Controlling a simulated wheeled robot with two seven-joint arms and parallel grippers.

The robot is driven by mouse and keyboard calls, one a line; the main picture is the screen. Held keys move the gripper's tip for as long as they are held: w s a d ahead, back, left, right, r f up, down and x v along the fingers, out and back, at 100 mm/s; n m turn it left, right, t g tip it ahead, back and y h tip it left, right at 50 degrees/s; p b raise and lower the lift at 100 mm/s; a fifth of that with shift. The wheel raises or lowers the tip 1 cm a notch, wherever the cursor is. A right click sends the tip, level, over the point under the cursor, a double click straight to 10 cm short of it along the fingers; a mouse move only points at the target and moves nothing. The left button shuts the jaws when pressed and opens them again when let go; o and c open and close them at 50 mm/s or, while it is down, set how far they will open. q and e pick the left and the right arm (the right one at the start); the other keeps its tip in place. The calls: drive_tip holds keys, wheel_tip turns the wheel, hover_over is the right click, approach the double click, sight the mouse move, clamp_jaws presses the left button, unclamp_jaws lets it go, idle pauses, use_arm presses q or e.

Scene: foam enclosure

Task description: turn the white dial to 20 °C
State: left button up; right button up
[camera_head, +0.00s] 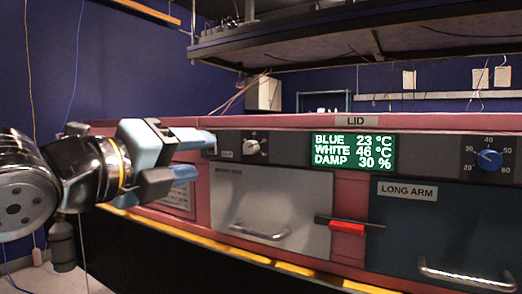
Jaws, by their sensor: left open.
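The white dial (250,147) sits on the dark control strip of the pink enclosure, left of the display. Its small scale marks are too blurred to read. The green display (353,151) reads BLUE 23 °C, WHITE 46 °C and DAMP 30 %. My left gripper (198,156) is open and empty, with pale blue fingers pointing right. In the picture its fingertips are left of the white dial, with a gap between them. My right gripper is not in view.
A blue dial (489,159) is at the far right of the strip. Below are a silver door (270,205) and a dark door labelled LONG ARM (400,230), both with bar handles. A red-handled latch (346,227) lies between them. A dark shelf (370,38) hangs above.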

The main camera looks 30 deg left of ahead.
sight(247, 148)
use_arm(q)
drive_tip(key=w, duration=0.4)
drive_tip(key=w+p, duration=0.1)
drive_tip(key=w, duration=0.8)
drive_tip(key=shift+w+d+r+p, duration=0.1)
drive_tip(key=shift+w+d+p, duration=0.2)
drive_tip(key=shift+d, duration=0.1)
drive_tip(key=shift+c, duration=0.5)
clamp_jaws()
